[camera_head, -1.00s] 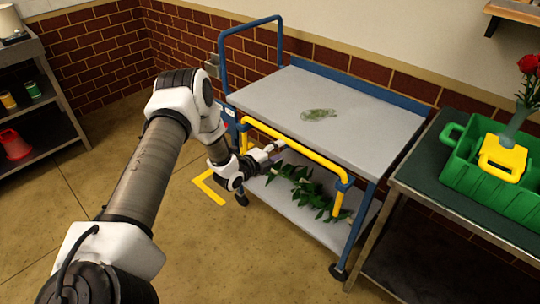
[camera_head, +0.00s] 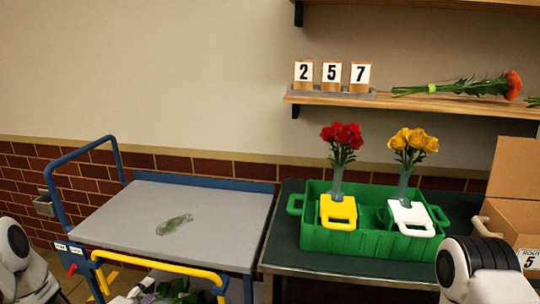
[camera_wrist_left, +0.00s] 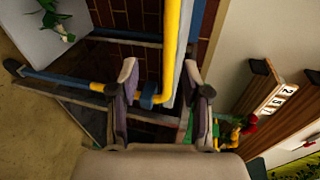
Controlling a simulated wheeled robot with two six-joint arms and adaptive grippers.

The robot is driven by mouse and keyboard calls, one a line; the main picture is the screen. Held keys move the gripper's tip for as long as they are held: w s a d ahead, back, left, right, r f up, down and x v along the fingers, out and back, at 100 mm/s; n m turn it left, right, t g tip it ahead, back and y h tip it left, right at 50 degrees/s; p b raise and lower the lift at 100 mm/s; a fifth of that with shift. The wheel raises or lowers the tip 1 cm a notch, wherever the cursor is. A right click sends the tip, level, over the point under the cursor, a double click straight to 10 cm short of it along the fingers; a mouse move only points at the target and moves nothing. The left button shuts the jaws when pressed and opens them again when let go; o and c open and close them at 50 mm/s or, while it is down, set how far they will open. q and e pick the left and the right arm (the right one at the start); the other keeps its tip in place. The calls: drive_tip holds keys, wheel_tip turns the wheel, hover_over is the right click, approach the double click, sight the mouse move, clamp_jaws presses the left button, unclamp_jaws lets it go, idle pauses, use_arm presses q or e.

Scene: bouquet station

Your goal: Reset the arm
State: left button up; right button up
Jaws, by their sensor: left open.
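My left gripper (camera_head: 138,293) shows only in part at the bottom edge of the head view, in front of the cart's yellow rail. In the left wrist view its two fingers (camera_wrist_left: 163,100) are apart with nothing held between them. The yellow rail and a blue post show beyond the fingers there. Part of my left arm shows at the lower left of the head view. A white and black link of my right arm stands at the lower right; my right gripper is outside the frames.
A cart (camera_head: 205,198) has a green patch on top and a yellow rail (camera_head: 160,266). A green crate (camera_head: 345,243) holds red (camera_head: 342,140) and yellow flowers (camera_head: 411,142) in vases. A cardboard box (camera_head: 515,185) stands right. A shelf (camera_head: 430,100) holds number cards and a flower.

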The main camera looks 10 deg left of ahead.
use_arm(q)
drive_tip(key=s+d+f+g+h+p, duration=0.1)
drive_tip(key=s+d+f+g, duration=0.15)
drive_tip(key=d, duration=0.35)
drive_tip(key=s+d+f+g+p, duration=0.1)
drive_tip(key=s+d+f+g, duration=0.1)
drive_tip(key=s+d, duration=0.35)
drive_tip(key=s+d+f+n+g+y+p, duration=0.1)
drive_tip(key=s+d+f+n+g, duration=0.2)
drive_tip(key=s, duration=0.4)
drive_tip(key=s+d+f+n+g, duration=0.1)
drive_tip(key=s+d+n+g, duration=0.1)
drive_tip(key=s+d+n, duration=0.3)
drive_tip(key=s+a+n+g+y, duration=0.2)
drive_tip(key=s+a+n+g, duration=0.2)
drive_tip(key=s+n, duration=0.8)
drive_tip(key=s+g, duration=0.1)
drive_tip(key=s, duration=0.2)
drive_tip(key=shift+s+n+y, duration=0.15)
drive_tip(key=shift+n+y, duration=0.15)
drive_tip(key=shift+g, duration=0.25)
drive_tip(key=shift+c, duration=0.5)
